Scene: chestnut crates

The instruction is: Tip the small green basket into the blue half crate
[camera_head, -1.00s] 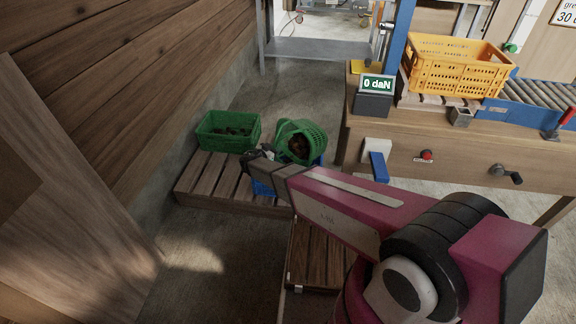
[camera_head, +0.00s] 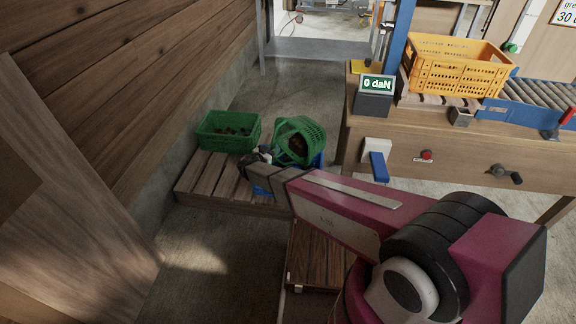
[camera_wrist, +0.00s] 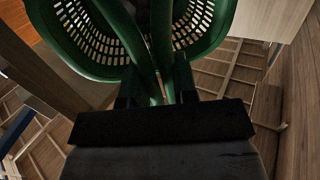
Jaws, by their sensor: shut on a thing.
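The small green basket (camera_head: 314,131) is tilted on its side, with brown contents, likely chestnuts, visible in its mouth. My gripper (camera_head: 264,156) is at its left side. In the wrist view the basket (camera_wrist: 85,42) fills the top, and my gripper (camera_wrist: 158,88) is shut on its green handle straps. The blue half crate (camera_head: 262,190) is below and mostly hidden by the basket and my arm; only blue bits show. I cannot tell whether any chestnuts are in it.
A green crate (camera_head: 213,145) with some chestnuts stands on the wooden pallet (camera_head: 203,178), left of the basket. A workbench (camera_head: 450,153) with a yellow crate (camera_head: 450,76) is to the right. A wooden wall (camera_head: 130,75) bounds the left. Floor is clear between wall and pallet front.

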